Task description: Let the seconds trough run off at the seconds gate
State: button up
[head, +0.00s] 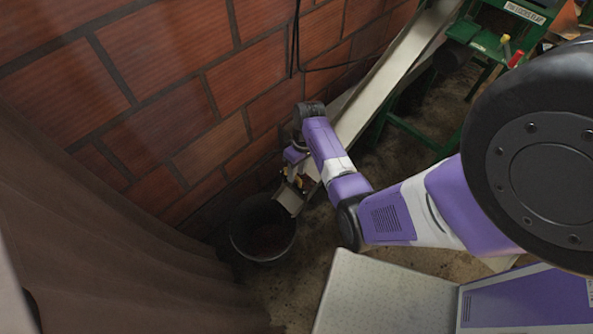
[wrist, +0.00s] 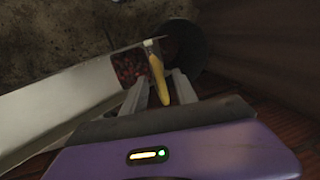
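The seconds trough (head: 375,92) is a long pale chute sloping down along the brick wall; its lower end also shows in the wrist view (wrist: 65,102). Dark red fruit (wrist: 128,66) lies in its lower end. A yellow handle (wrist: 159,80), apparently the seconds gate's, stands at that end. My gripper (wrist: 163,78) is open around the handle, one grey finger on each side, with gaps showing. In the head view my gripper (head: 293,178) is at the trough's low end, partly hiding the gate. How far the gate stands open is unclear.
A dark round bucket (head: 262,228) stands on the floor below the trough's end, also in the wrist view (wrist: 183,47). A brown curtain (head: 110,255) hangs at left.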

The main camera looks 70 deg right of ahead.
jog(key=shift+r, duration=0.1)
notch_tip(320, 180, up, 8)
jog(key=d, duration=0.1)
jog(key=shift+s+d+f, duration=0.2)
jog(key=shift+s+f, duration=0.05)
jog(key=shift+s, duration=0.1)
dwell(0.6)
